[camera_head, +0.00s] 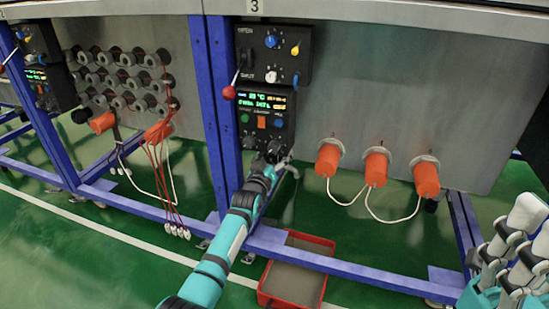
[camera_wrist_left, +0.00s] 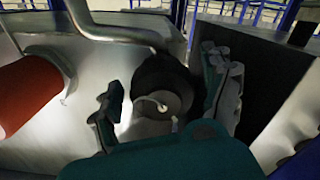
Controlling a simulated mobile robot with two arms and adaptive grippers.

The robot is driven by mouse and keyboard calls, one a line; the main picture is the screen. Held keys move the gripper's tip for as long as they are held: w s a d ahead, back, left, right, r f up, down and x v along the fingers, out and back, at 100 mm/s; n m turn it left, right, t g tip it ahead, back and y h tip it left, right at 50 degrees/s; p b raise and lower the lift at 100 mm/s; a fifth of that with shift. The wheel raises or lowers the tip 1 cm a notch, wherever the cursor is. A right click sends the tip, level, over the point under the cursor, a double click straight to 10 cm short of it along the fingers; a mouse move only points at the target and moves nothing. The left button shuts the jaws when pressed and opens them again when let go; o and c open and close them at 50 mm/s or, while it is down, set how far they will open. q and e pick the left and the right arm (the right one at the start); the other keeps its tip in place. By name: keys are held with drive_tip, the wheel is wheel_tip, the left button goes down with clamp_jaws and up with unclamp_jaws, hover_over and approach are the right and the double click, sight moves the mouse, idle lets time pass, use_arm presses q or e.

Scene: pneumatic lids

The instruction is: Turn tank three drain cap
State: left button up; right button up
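The tank marked 3 (camera_head: 350,90) has its number plate (camera_head: 255,6) at the top. A round black cap (camera_wrist_left: 160,80) with a pale centre fitting shows in the left wrist view, on the tank wall below a grey pipe. In the head view it is mostly hidden by my left gripper (camera_head: 273,158), just under the control panel. My left gripper (camera_wrist_left: 166,98) is open, with one finger on each side of the cap; contact is not clear. Pale and teal parts at the right edge look like my right gripper (camera_head: 510,250); its fingers cannot be read.
A control panel (camera_head: 268,118) with knobs and a red-balled lever (camera_head: 229,93) is above. Orange plugs (camera_head: 376,167) with white cables are to the right. A red tray (camera_head: 293,280) lies on the floor below. A blue frame post (camera_head: 212,90) stands to the left.

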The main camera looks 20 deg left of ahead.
use_arm(q)
drive_tip(key=s, duration=1.2)
drive_tip(key=shift+a, duration=0.2)
